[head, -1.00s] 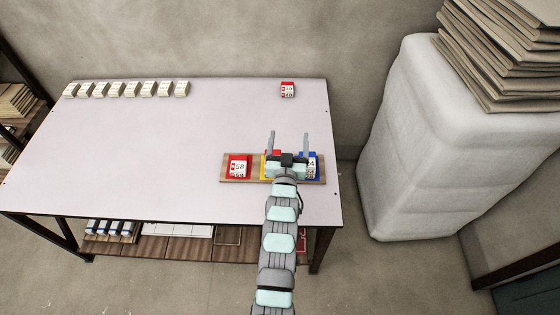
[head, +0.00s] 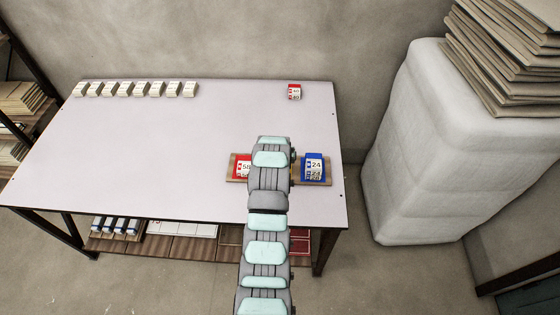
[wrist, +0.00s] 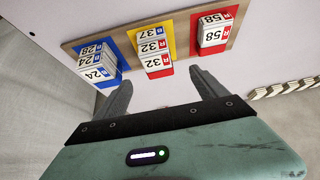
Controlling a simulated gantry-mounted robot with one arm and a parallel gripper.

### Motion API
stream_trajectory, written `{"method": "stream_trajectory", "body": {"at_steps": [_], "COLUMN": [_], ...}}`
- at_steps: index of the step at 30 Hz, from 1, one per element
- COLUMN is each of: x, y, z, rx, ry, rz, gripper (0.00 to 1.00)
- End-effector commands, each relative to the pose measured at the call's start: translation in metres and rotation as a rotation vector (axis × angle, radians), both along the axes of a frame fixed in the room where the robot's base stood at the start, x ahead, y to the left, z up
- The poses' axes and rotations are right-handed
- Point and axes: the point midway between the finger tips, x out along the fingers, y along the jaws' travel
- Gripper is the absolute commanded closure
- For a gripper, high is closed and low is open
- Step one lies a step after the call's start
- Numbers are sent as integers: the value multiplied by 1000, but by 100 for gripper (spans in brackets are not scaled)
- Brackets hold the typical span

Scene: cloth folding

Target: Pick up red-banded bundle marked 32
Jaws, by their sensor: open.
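The red-banded bundle marked 32 (wrist: 156,63) shows in the wrist view on the yellow pad (wrist: 142,38) in the middle of a wooden board (wrist: 185,27). Another 32 label and a blue-marked 37 label show just beyond it. My gripper (wrist: 162,77) is open and empty. Its two fingertips appear on either side of the bundle's near end, apart from it; the height gap is hard to tell. In the head view my arm hides the middle pad, this bundle and my fingers.
Blue-banded bundles marked 24 (head: 314,166) and red-banded ones marked 58 (head: 241,168) sit on the board's other pads. A red-banded bundle marked 40 (head: 294,91) stands alone behind. Several pale bundles (head: 136,89) line the back left. The table's (head: 150,140) middle is clear.

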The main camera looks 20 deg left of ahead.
Motion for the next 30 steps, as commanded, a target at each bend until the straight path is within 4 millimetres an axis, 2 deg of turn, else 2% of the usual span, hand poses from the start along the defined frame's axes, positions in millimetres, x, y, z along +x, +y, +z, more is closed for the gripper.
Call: {"method": "stream_trajectory", "body": {"at_steps": [9,17,30], "x": [18,25,44], "y": [5,6,9], "z": [-30,-38,-67], "rx": [-1,1,0], "ry": [1,-4,-2], "rz": [-1,-1,-1], "gripper": [18,18,18]}}
